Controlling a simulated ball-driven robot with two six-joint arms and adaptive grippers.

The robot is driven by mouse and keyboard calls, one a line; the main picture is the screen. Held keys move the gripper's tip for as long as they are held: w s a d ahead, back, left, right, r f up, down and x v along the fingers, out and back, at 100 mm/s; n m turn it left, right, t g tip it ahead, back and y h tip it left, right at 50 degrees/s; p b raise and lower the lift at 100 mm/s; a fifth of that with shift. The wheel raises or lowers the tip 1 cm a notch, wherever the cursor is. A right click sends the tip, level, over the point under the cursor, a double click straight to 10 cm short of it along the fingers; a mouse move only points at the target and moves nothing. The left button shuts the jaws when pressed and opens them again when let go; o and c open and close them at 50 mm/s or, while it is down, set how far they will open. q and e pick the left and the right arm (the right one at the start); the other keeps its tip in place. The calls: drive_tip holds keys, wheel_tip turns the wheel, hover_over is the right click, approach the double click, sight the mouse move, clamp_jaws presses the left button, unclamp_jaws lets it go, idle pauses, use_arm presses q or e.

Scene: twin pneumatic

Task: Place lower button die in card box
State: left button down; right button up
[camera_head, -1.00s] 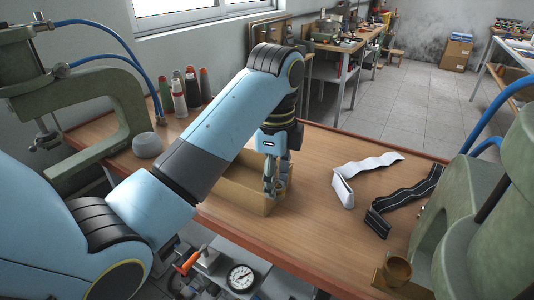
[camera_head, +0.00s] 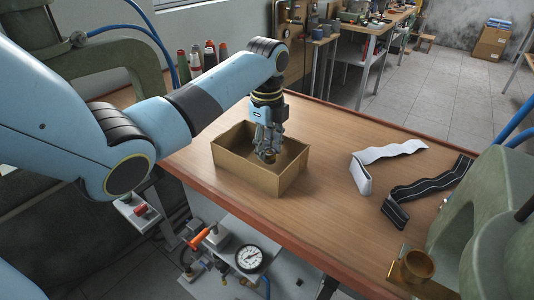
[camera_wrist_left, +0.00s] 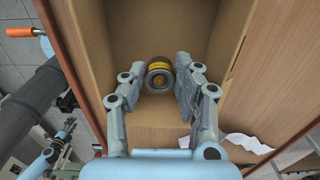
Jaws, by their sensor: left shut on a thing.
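The card box (camera_head: 262,182) is an open brown box on the wooden table, and its inside fills much of the left wrist view (camera_wrist_left: 230,45). My left gripper (camera_head: 267,152) points down over the box opening, its fingertips at about rim height. It is shut on the lower button die (camera_wrist_left: 158,80), a small round dark piece with a brass-yellow ring. The die shows between the fingertips in the left wrist view, with the box floor behind it. In the head view the die (camera_head: 270,158) is mostly hidden by the fingers.
A white strap (camera_head: 385,155) and a black striped strap (camera_head: 425,190) lie on the table right of the box. Green presses stand at the left and right (camera_head: 480,225), the right one with a brass cup (camera_head: 416,266). Thread spools (camera_head: 210,55) stand behind my arm.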

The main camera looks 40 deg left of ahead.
sight(267, 152)
use_arm(q)
drive_tip(key=shift+f, duration=1.2)
drive_tip(key=shift+f, duration=0.1)
drive_tip(key=c, duration=1)
unclamp_jaws()
drive_tip(key=shift+o, duration=0.2)
drive_tip(key=shift+r, duration=0.35)
wheel_tip(267, 152, up, 12)
drive_tip(key=shift+f+b, duration=0.2)
drive_tip(key=shift+b, duration=0.2)
